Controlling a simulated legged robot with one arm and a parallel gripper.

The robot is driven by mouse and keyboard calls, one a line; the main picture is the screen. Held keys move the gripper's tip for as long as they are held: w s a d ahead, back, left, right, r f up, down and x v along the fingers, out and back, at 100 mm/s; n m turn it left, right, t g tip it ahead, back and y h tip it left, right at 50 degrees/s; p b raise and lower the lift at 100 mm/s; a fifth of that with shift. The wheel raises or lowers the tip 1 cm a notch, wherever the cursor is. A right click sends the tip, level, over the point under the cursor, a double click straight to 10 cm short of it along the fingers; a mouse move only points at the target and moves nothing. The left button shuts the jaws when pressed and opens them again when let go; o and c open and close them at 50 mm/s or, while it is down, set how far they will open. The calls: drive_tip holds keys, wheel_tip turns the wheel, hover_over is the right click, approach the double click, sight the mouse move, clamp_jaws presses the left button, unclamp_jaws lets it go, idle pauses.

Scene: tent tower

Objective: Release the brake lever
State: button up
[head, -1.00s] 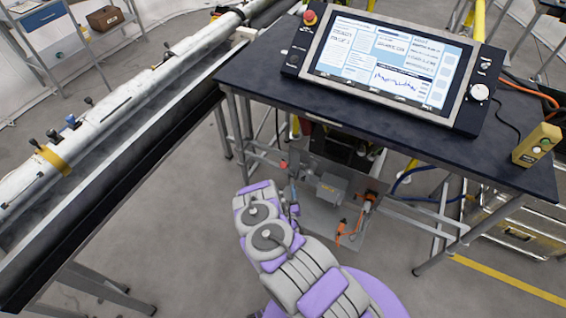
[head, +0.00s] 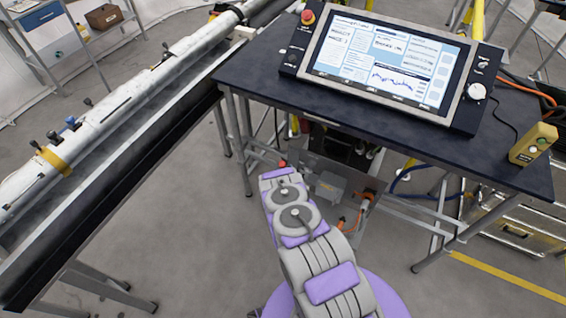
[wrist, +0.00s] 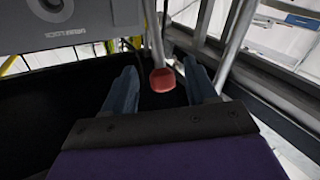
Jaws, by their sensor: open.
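The brake lever appears to be the grey bar with a red knob (wrist: 162,80) in the wrist view. The same red tip shows small in the head view (head: 283,163), under the dark table's front left. My gripper (wrist: 161,85) is open, with one blue-grey finger on each side of the red knob as seen by the wrist camera. The knob looks beyond or level with the fingertips; I cannot tell the exact depth. No finger visibly touches it. In the head view my arm hides the gripper's fingers.
A grey box (wrist: 80,22) with small lettering is at the wrist view's upper left. Table legs (head: 240,135) and metal bars stand close by. The dark table (head: 350,120) carries a screen console (head: 385,62). A long white tube (head: 110,105) lies at left.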

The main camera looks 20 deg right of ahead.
sight(283, 162)
drive_tip(key=b+x, duration=0.1)
drive_tip(key=x, duration=0.4)
drive_tip(key=shift+w+d, duration=0.15)
drive_tip(key=shift+w, duration=0.2)
clamp_jaws()
idle(0.3)
